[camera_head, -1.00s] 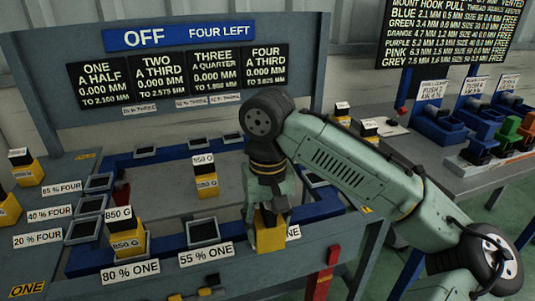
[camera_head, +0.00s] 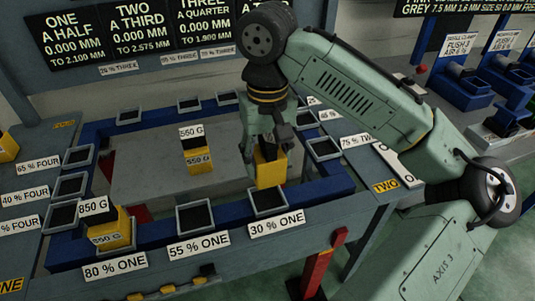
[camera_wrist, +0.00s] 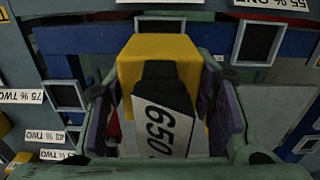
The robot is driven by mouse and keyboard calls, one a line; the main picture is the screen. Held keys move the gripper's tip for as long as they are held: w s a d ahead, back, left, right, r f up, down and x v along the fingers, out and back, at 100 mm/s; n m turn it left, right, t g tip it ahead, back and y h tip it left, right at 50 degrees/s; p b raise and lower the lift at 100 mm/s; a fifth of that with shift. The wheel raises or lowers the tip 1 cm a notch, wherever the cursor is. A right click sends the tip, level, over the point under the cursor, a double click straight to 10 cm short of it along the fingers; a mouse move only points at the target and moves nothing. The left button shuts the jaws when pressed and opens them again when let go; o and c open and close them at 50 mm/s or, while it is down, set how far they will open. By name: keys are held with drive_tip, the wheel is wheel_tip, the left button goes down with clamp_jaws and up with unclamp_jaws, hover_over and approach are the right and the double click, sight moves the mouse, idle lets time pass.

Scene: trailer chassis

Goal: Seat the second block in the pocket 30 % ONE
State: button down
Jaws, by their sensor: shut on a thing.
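My gripper (camera_head: 266,148) is shut on a yellow block (camera_head: 268,170) with a black top. In the wrist view the block (camera_wrist: 152,58) fills the middle between my fingers (camera_wrist: 162,115), and its white tag reads 650. The empty-looking pocket marked 30 % ONE (camera_head: 268,190) lies just below the held block in the head view. The block looks raised clear of it; the exact gap is unclear. In the wrist view the block hides most of what lies beneath it. The 30 % ONE label (camera_head: 276,223) is readable at the front.
A yellow 850 G block (camera_head: 110,235) stands at the pocket marked 80 % ONE. The 55 % ONE pocket (camera_head: 195,218) looks empty. A 550 G block (camera_head: 198,162) stands on the grey middle surface. The blue frame (camera_head: 234,212) carries several other pockets.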

sight(267, 144)
drive_tip(key=shift+f+b, duration=1.6)
drive_tip(key=shift+f, duration=1.3)
drive_tip(key=shift+p, duration=1.1)
drive_tip(key=shift+f+b, duration=0.75)
drive_tip(key=shift+f, duration=0.5)
drive_tip(key=c, duration=0.6)
unclamp_jaws()
drive_tip(key=shift+c, duration=0.2)
wheel_tip(267, 144, up, 12)
drive_tip(key=shift+r, duration=0.1)
drive_tip(key=shift+s, duration=0.1)
